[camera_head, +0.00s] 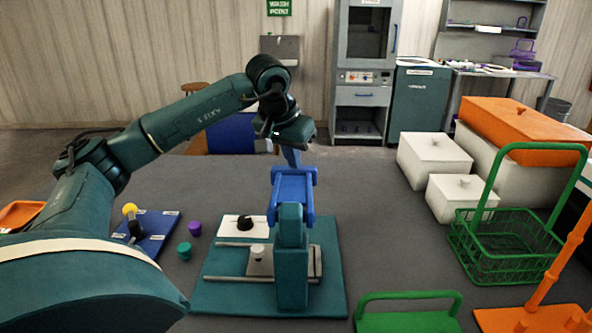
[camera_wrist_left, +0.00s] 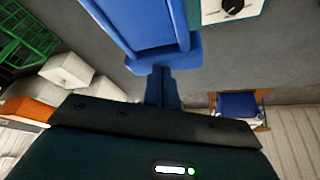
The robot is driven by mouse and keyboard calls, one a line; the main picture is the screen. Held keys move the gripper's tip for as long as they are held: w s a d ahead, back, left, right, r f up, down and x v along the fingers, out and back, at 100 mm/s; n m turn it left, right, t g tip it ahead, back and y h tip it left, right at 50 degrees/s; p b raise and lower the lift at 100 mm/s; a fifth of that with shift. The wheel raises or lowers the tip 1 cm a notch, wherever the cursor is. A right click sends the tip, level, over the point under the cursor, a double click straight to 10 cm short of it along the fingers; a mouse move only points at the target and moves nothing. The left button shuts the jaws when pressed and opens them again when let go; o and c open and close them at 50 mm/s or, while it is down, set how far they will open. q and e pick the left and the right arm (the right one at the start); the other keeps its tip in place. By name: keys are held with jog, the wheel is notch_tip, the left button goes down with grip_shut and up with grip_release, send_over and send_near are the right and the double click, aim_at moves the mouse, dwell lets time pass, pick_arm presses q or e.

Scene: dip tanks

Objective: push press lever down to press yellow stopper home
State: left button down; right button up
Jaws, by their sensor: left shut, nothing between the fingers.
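The press has a teal base plate (camera_head: 215,298), a teal column (camera_head: 291,265) and a blue lever (camera_head: 293,192) at its top; the lever also fills the top of the left wrist view (camera_wrist_left: 150,30). My left gripper (camera_head: 291,160) points down at the lever's far end, its blue fingers shut with nothing between them. In the left wrist view the fingertips (camera_wrist_left: 162,72) meet the lever's end edge; I cannot tell whether they touch. A yellow round piece (camera_head: 130,208) sits on a dark part at the left. No yellow shows under the lever. My right gripper is not in view.
A green basket (camera_head: 505,240) and white lidded boxes (camera_head: 433,158) stand right.

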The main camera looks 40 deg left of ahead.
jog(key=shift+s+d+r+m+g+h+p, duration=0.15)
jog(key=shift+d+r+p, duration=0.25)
jog(key=shift+p, duration=0.95)
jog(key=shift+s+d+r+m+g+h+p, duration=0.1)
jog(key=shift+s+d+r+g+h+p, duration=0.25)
jog(key=shift+p, duration=1)
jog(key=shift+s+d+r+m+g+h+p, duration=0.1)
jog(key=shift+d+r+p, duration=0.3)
jog(key=shift+p, duration=0.95)
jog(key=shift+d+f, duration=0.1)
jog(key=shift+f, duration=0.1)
